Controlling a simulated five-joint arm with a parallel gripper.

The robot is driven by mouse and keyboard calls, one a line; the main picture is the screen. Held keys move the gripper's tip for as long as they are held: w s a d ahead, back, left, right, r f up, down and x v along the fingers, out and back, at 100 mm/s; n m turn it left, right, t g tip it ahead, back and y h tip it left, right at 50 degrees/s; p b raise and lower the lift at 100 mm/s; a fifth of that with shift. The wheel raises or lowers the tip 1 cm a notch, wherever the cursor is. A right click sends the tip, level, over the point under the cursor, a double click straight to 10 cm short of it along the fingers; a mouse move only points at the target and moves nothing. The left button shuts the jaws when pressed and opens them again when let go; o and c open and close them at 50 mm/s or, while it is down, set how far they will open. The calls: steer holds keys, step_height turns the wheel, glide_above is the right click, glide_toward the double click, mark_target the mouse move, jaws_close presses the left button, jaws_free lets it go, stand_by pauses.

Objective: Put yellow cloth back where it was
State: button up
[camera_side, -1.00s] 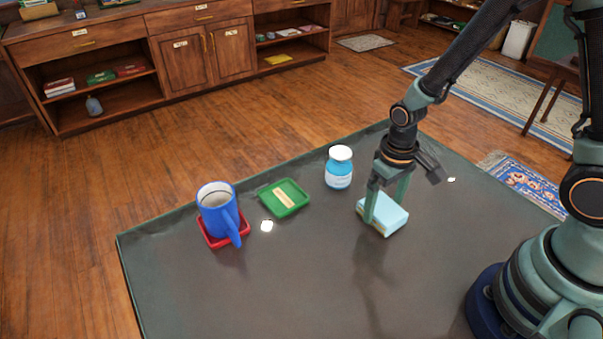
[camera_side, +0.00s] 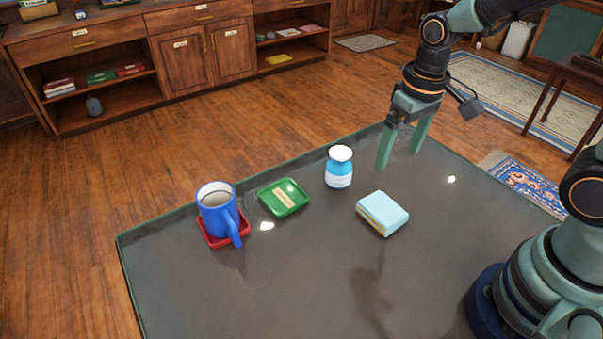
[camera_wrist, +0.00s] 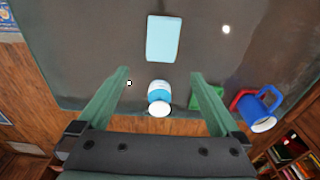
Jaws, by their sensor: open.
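A flat yellow thing (camera_side: 278,59), perhaps the yellow cloth, lies on the bottom shelf of the far bookcase; it is too small to be sure. A block (camera_side: 383,213) with a light blue top and a pale yellow side lies on the dark table; its blue top shows in the wrist view (camera_wrist: 162,39). I see no plainly yellow cloth on the table. My gripper (camera_side: 398,160) is open and empty, raised above the table behind the block and to the right of the blue-and-white jar (camera_side: 339,170). In the wrist view, the jar appears between the fingers.
A blue mug (camera_side: 215,212) stands on a red tray (camera_side: 211,240) at the table's left. A green tray (camera_side: 285,197) with a tan label lies between mug and jar. The front of the table (camera_side: 290,290) is clear. Wood cabinets (camera_side: 180,60) stand beyond the floor.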

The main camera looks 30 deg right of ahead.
step_height(320, 180, up, 10)
steer(key=s+d+t, duration=0.2)
steer(key=t, duration=0.2)
steer(key=shift+d+t, duration=0.25)
steer(key=shift+t, duration=0.05)
stand_by(0.8)
